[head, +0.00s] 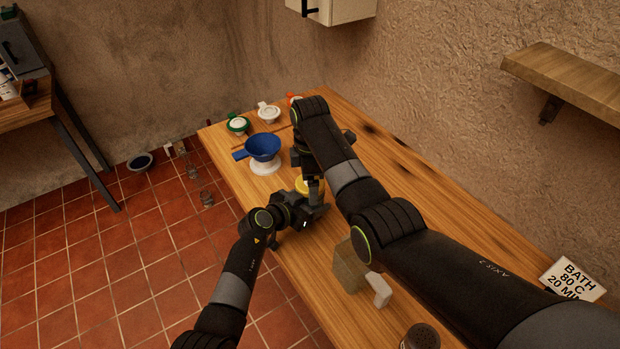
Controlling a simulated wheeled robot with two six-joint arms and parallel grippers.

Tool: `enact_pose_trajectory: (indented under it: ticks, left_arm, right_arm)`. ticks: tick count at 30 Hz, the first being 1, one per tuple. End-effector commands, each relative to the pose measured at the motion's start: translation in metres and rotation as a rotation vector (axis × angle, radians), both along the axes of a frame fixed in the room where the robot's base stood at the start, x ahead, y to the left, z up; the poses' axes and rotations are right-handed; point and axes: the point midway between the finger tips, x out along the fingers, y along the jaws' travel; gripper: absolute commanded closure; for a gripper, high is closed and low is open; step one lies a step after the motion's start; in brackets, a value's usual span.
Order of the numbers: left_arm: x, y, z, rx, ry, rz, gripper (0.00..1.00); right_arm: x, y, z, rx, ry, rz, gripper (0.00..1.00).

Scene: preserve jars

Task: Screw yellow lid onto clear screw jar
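The yellow lid (303,187) shows as a small yellow patch near the middle of the wooden table, partly covered by my grippers. The clear screw jar cannot be made out; the grippers and arms cover the area under the lid. My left gripper (318,207) is low over the table, right beside the yellow patch on its near side. My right gripper (312,180) points down from above at the lid, its tips close to or touching it. The fingers of both are too small and too covered to tell whether they are open or shut.
A blue funnel (263,148) on a white base, a green-ringed item (238,124) and a white item (268,114) stand at the table's far left. A tan block (349,268), white block (380,291) and dark-topped container (421,337) stand nearer. Glassware (206,196) is on the floor.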

Motion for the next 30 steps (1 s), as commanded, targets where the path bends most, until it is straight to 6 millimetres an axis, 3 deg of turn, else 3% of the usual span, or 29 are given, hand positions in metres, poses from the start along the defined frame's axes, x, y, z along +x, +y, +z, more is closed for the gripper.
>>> enact_pose_trajectory:
  ticks: [11, 24, 30]
  left_arm:
    - [0.0, 0.0, 0.0, 0.001, 0.001, 0.0, 0.96]
    - [0.0, 0.0, -0.001, 0.0, 0.001, 0.0, 0.96]
    - [0.0, 0.0, -0.001, 0.0, 0.001, 0.0, 0.96]
  right_arm:
    - [0.0, 0.0, 0.007, 0.0, -0.001, 0.001, 0.08]
    - [0.001, 0.0, 0.092, 0.0, -0.003, 0.002, 0.08]
    - [0.001, 0.0, 0.115, 0.0, -0.001, 0.0, 0.08]
